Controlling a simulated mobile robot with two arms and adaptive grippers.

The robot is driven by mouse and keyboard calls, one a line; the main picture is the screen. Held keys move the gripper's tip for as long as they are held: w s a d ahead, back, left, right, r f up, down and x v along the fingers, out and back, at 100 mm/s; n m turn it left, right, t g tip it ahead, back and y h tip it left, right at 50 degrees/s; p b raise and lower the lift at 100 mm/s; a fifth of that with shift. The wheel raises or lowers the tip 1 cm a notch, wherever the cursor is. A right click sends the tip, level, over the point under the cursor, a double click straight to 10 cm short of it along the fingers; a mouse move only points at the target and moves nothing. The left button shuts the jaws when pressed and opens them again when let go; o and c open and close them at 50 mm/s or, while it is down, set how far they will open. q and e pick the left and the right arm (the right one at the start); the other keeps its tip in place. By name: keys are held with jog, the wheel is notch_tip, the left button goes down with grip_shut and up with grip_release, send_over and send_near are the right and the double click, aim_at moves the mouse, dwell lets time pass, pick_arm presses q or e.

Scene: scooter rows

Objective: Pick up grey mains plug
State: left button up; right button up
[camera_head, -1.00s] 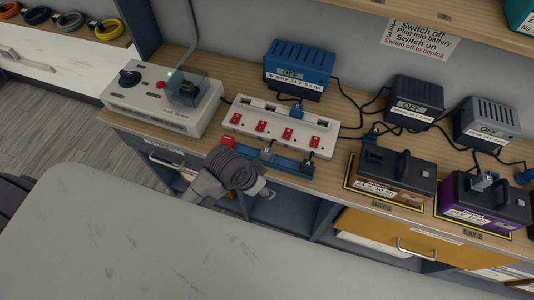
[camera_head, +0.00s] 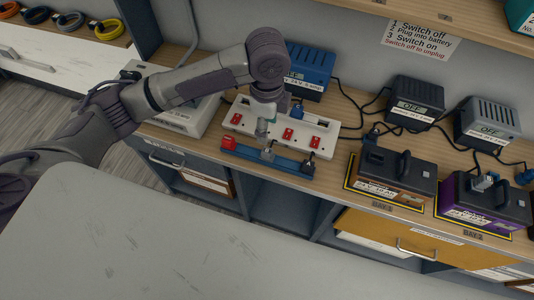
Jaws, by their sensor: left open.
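The grey mains plug (camera_head: 268,154) sits upright in the middle of a blue rail (camera_head: 240,154), in front of the white power strip (camera_head: 316,143). My left arm reaches in from the left, and my left gripper (camera_head: 263,136) points down just above and behind the plug. The gripper is open, and its fingers are small and partly merge with the strip behind them. I cannot tell whether they touch the plug. My wrist hides part of the strip. My right gripper is out of view.
A red block (camera_head: 228,143) and a dark plug (camera_head: 310,159) are on the same rail. A white-grey table (camera_head: 150,250) fills the foreground.

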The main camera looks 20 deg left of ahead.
pick_arm(q)
send_over(267, 151)
jog(key=f, duration=0.7)
jog(key=shift+s+d+f+p, duration=0.1)
jog(key=shift+s+f+p, duration=0.15)
jog(key=shift+f+p, duration=0.15)
jog(key=f, duration=0.2)
jog(key=f+p, duration=0.1)
jog(key=f, duration=0.1)
jog(key=shift+w, duration=0.3)
jog(key=shift+f, duration=0.6)
jog(key=shift+c, duration=1)
grip_shut()
